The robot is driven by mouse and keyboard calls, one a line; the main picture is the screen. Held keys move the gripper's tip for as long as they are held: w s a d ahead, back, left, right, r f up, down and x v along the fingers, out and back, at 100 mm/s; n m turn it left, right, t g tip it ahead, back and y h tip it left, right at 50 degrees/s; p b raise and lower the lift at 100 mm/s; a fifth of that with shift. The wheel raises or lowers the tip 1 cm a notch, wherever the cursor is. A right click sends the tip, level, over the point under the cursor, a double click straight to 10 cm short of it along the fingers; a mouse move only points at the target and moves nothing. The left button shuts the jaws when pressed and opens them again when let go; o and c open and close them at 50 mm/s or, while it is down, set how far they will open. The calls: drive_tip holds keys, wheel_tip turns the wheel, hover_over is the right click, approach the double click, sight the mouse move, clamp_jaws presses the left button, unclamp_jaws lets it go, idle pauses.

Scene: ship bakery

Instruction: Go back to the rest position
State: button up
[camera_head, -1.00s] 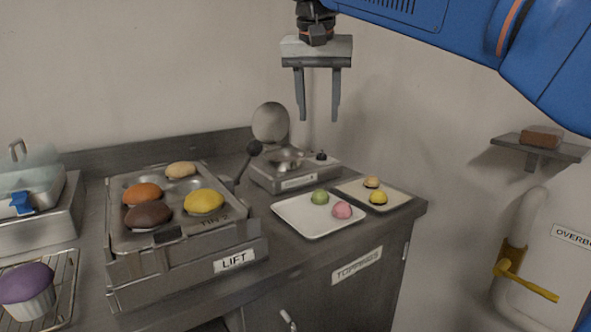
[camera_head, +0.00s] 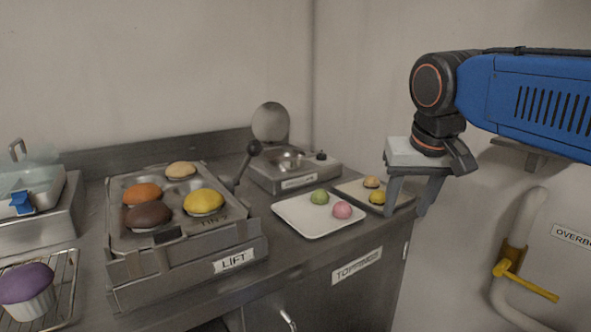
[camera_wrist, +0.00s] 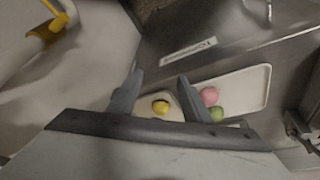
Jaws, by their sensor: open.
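My gripper (camera_head: 408,203) is open and empty in the head view, at the right end of the counter, in front of the far right tray. Its fingers point down and stand apart. In the wrist view my gripper (camera_wrist: 155,88) shows its two fingers spread, with a yellow ball (camera_wrist: 160,107) seen between them. I cannot tell from the views how high the fingers are above the tray. The blue arm reaches in from the right.
A white tray (camera_head: 300,226) holds a green ball (camera_head: 319,197) and a pink ball (camera_head: 342,210). A smaller tray (camera_head: 350,190) holds two small balls.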

drive_tip(key=s+d+f, duration=0.3)
drive_tip(key=s+f, duration=0.4)
drive_tip(key=f, duration=0.3)
drive_tip(key=s+d+f, duration=0.4)
drive_tip(key=s+f, duration=0.3)
drive_tip(key=f, duration=0.4)
drive_tip(key=shift+s+f+n+t, duration=0.2)
drive_tip(key=shift+s+n+t, duration=0.1)
drive_tip(key=shift+s, duration=0.05)
